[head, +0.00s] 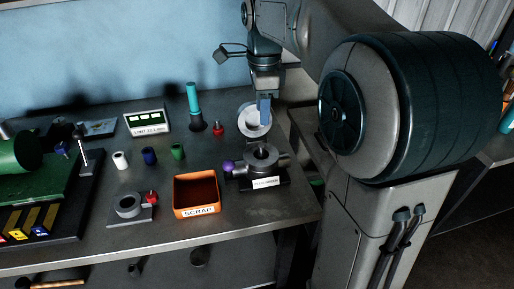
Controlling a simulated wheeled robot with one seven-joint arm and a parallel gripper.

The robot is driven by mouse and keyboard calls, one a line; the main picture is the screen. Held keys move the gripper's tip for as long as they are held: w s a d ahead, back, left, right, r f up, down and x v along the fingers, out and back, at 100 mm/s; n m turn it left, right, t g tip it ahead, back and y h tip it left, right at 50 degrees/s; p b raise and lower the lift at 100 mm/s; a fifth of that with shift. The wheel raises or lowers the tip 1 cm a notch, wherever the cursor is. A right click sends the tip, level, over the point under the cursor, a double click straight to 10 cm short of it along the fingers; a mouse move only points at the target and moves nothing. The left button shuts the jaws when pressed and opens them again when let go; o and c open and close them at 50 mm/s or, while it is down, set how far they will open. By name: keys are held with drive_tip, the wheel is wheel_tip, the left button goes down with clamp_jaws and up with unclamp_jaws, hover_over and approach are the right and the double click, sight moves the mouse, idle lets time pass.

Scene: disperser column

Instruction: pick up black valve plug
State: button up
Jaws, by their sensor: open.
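I cannot single out a black valve plug for certain. A dark flared piece (198,124) stands under an upright teal handle (193,97) at the back of the bench. My gripper (264,112) points down at the bench's back right, with blue fingers in front of a pale round dish (244,123). The fingers overlap the dish in this view, so part of its inside is hidden and I cannot tell their height above it. My gripper is open, and I see nothing held. A grey metal valve body (262,158) with a purple knob (228,166) stands in front of the dish.
An orange SCRAP bin (196,211) sits at the front. White (120,160), blue (149,156) and green (177,151) cylinders stand left of centre, a small red piece (218,128) behind. A grey ring fixture (128,206) is front left. Green machinery (35,155) fills the left.

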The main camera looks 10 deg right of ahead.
drive_tip(key=w+m, duration=0.2)
hover_over(262, 146)
wheel_tip(262, 146, down, 8)
drive_tip(key=shift+a+f, duration=0.15)
drive_tip(key=shift+d+f, duration=0.2)
drive_tip(key=shift+f, duration=2.5)
clamp_jaws()
